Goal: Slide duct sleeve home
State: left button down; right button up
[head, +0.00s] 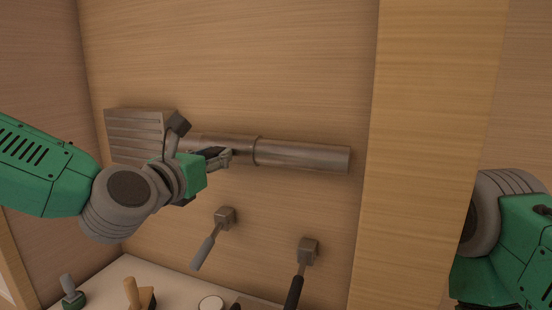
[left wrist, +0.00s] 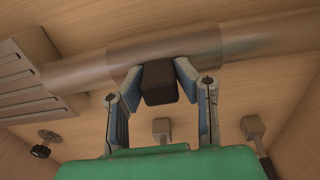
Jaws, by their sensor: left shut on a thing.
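The duct sleeve (head: 230,143) is a brownish-grey tube, slightly wider than the duct pipe (head: 305,157) that runs out of it to the right. In the left wrist view, the sleeve (left wrist: 165,52) lies around the pipe, with narrower pipe (left wrist: 78,72) showing on its left up to a ribbed box. My left gripper (head: 226,157) is at the sleeve, its fingers shut on a dark block (left wrist: 159,83) at the sleeve's lower side. Whether the block is fixed to the sleeve is hard to tell. My right arm shows at the right edge; its gripper is out of view.
The ribbed grey box (head: 138,135) is on the wall at the pipe's left end. Two levers (head: 211,241) (head: 300,270) stick out below the pipe. A wooden post (head: 435,150) stands at the right. Several small items lie on the shelf (head: 115,277) below.

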pick_arm(q)
jog(key=c, duration=1.2)
grip_release()
jog(key=shift+w+a, duration=0.1)
jog(key=shift+a, duration=0.1)
jog(key=shift+s+a, duration=0.2)
jog(key=shift+s, duration=0.5)
jog(key=b+v, duration=0.1)
jog(key=v, duration=0.4)
jog(key=shift+s+a, duration=0.15)
jog(key=shift+s, duration=0.15)
